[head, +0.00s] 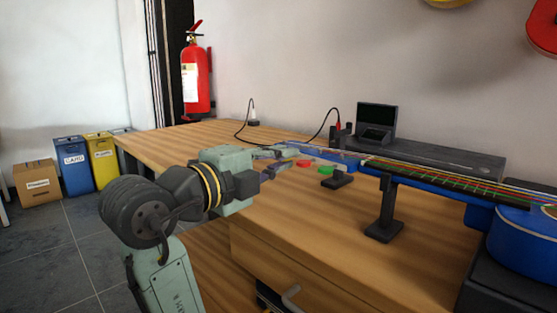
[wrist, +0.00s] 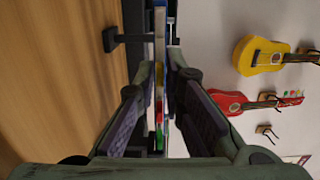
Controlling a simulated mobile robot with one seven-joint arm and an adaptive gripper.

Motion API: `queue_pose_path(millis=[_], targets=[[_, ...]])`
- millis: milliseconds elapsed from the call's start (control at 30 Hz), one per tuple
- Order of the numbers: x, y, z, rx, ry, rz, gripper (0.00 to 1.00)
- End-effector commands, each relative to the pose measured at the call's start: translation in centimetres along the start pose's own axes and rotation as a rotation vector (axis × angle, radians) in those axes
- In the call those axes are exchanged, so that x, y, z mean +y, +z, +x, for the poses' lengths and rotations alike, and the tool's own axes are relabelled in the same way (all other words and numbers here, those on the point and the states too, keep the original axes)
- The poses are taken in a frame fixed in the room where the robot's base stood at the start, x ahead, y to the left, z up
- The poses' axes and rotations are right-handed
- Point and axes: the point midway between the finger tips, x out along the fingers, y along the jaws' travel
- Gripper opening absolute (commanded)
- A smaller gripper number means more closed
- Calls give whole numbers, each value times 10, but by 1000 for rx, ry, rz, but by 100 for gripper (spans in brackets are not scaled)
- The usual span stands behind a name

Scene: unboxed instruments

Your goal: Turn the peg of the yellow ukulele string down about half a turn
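A blue ukulele (head: 485,218) lies level on black stands, with coloured strings along its neck. Its headstock end is beside my gripper (head: 287,157). A red peg (head: 303,163) and a green peg (head: 325,169) show at the headstock's near side. The yellow peg is not clear in the head view. I cannot tell whether either finger touches a peg.
A black support stand (head: 384,215) holds the neck above the wooden table (head: 300,235). A black device with a screen (head: 376,120) and a cable stand behind. Yellow (wrist: 262,55) and red (wrist: 232,103) ukuleles hang on the wall. The table front is clear.

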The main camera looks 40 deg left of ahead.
Motion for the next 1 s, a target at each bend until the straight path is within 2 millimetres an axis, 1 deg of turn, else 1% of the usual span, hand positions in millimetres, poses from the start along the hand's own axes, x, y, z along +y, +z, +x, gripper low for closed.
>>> queue_pose_path(millis=[33,200,467,567,667,1000], targets=[[0,0,0,0,0,0,15],[0,0,0,0,0,-1,26],[0,0,0,-1,0,-1,26],[0,1,-5,-2,-1,-1,26],[0,1,-18,-3,-1,-1,26],[0,1,-89,-4,-1,0,26]])
